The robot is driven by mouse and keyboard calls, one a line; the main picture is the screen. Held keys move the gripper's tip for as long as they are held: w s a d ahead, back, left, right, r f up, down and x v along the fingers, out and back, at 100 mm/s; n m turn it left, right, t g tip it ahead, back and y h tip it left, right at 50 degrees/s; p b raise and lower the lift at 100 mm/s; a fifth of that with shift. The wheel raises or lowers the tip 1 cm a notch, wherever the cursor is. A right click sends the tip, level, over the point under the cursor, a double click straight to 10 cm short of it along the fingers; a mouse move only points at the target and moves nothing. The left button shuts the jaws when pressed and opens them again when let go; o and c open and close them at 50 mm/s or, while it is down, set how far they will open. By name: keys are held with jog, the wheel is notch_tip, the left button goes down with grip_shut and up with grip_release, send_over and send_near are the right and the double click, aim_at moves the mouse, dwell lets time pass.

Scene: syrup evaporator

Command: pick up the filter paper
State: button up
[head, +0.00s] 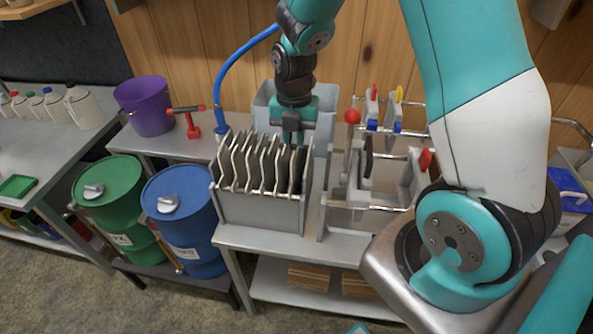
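My gripper (293,136) points down at the back right of an open grey bin (262,210) on the metal bench. Its fingertips are close to or among the upright sheets there; I cannot tell whether they touch or grip one. The bin holds several upright plates or sheets (240,165) with pale rims and dark faces, side by side. I cannot tell which of them, if any, is the filter paper. Brown flat stacks (309,276) lie on the shelf below and may be paper or board.
A taller grey bin (265,102) stands behind the gripper. A metal press-like rack (370,185) with a red-knobbed lever is close on the right. A blue hose (219,85), a red-handled tool (190,120) and a purple bucket (144,105) stand left. Green (115,205) and blue drums (182,220) are below.

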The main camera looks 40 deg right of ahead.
aim_at(294, 161)
jog(key=shift+w+d+f+p, duration=0.15)
jog(key=shift+f+p, duration=0.5)
jog(key=shift+f, duration=1.4)
jog(key=shift+w+a+f+p, duration=0.1)
jog(key=shift+f+p, duration=0.5)
jog(key=shift+f, duration=1.45)
grip_shut()
